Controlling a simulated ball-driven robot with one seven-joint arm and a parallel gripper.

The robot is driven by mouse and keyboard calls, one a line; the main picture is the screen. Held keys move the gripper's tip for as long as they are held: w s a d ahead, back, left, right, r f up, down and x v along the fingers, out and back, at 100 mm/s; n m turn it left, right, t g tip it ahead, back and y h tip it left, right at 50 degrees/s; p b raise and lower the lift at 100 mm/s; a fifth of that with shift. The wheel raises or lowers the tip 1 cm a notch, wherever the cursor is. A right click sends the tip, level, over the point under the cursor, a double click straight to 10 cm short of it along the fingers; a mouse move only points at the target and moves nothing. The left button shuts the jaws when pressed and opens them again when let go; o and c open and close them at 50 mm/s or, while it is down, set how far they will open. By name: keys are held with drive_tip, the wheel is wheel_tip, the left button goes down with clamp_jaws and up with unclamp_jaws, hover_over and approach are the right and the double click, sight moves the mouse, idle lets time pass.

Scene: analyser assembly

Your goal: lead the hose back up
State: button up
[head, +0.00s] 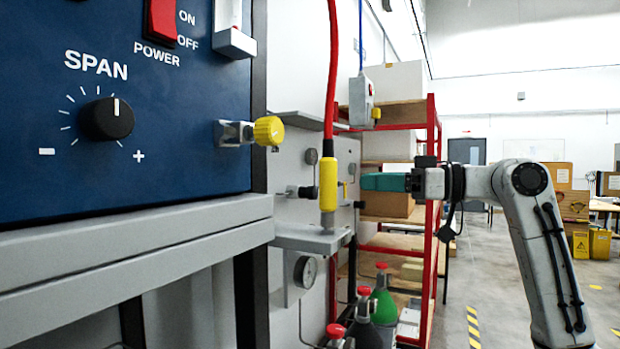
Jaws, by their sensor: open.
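The red hose (332,65) comes down from above the picture. It ends in a yellow sleeve (328,185) with a metal tip (328,220) pointing down. The tip is at a small grey ledge (310,238); whether it sits in it or in front of it I cannot tell. My gripper (366,182), with teal fingers, is open, seen side-on to the right of the yellow sleeve, at about its height. A gap shows between the fingers and the sleeve, and nothing shows in the fingers.
The blue analyser panel (190,120) with a yellow knob (268,131) fills the left. A grey box (363,100) hangs on a blue cable. Red-topped gas cylinders (383,295) stand below. A red-framed shelf (432,200) stands behind. Open floor (490,280) lies to the right.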

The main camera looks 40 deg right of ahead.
sight(328, 180)
drive_tip(key=p+x, duration=0.2)
drive_tip(key=x, duration=0.7)
drive_tip(key=shift+w+a+f, duration=0.1)
drive_tip(key=shift+w, duration=0.15)
drive_tip(key=shift+c, duration=0.4)
clamp_jaws()
